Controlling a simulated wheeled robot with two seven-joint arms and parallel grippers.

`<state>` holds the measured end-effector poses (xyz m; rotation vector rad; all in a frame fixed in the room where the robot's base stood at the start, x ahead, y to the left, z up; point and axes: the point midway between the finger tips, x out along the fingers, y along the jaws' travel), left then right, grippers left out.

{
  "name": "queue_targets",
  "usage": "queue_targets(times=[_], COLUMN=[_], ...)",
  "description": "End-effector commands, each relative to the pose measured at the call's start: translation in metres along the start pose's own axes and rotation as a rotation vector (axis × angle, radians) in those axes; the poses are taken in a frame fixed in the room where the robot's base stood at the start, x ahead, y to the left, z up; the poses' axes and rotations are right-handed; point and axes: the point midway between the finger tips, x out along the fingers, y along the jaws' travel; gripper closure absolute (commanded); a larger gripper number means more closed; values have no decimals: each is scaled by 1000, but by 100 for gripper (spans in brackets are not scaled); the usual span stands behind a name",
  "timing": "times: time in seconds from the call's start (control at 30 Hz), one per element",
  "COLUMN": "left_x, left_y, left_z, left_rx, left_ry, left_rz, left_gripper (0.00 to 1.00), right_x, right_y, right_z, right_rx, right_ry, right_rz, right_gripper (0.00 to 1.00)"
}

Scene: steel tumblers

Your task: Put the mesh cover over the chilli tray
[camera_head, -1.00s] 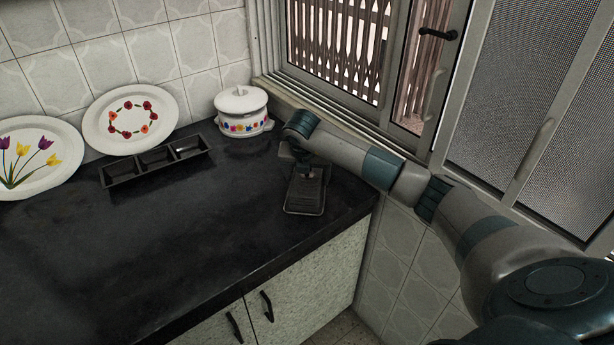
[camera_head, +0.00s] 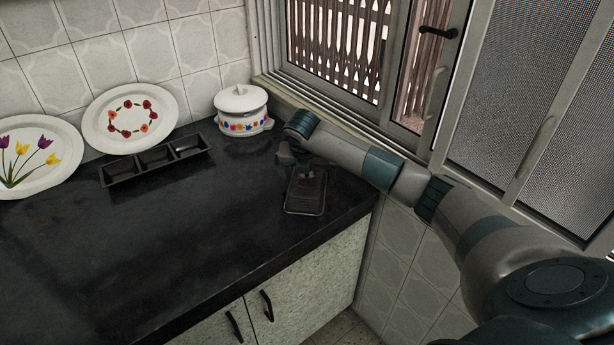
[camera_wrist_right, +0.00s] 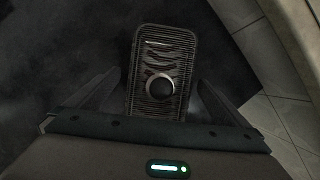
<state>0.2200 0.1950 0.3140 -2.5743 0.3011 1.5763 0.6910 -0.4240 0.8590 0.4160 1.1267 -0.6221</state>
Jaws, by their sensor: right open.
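The mesh cover (camera_wrist_right: 161,60) is a dark, rounded rectangular grid with a round knob (camera_wrist_right: 160,87). In the head view the cover (camera_head: 307,190) lies near the counter's right end. Dark wavy shapes show through its bars. The cover seems to lie over a shallow tray of like outline, but the tray itself is mostly hidden, so I cannot tell how well the edges meet. My right gripper (camera_head: 297,158) is open just above the cover's far end. In the wrist view its fingers (camera_wrist_right: 158,80) stand apart on either side of the knob, not touching it. My left gripper is out of view.
A black three-compartment dish (camera_head: 155,160) and two flowered plates (camera_head: 130,119) (camera_head: 36,158) are at the back wall. A white lidded pot (camera_head: 242,110) stands behind my right gripper. The front and left of the black counter (camera_head: 150,240) are clear. The window is at right.

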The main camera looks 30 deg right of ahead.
Motion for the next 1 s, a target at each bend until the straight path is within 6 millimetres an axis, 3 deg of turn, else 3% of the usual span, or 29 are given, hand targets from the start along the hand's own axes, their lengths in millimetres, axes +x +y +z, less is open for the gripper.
queue_targets(times=[0.1, 0.27, 0.7, 0.87, 1.0], left_x=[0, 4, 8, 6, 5], left_y=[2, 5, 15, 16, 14], left_z=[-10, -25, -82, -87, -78], left_rx=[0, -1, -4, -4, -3], left_ry=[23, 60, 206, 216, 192], left_rz=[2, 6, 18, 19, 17], left_gripper=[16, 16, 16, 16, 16], right_x=[-2, -26, -115, -148, -164], right_y=[0, 1, 1, 0, 0], right_z=[0, 0, 1, 2, 2], right_rx=[0, -2, 0, -1, -1], right_ry=[-1, -3, -5, -5, -4], right_rz=[1, 4, 4, 3, 1], right_gripper=[0, 0, 0, 0, 0])
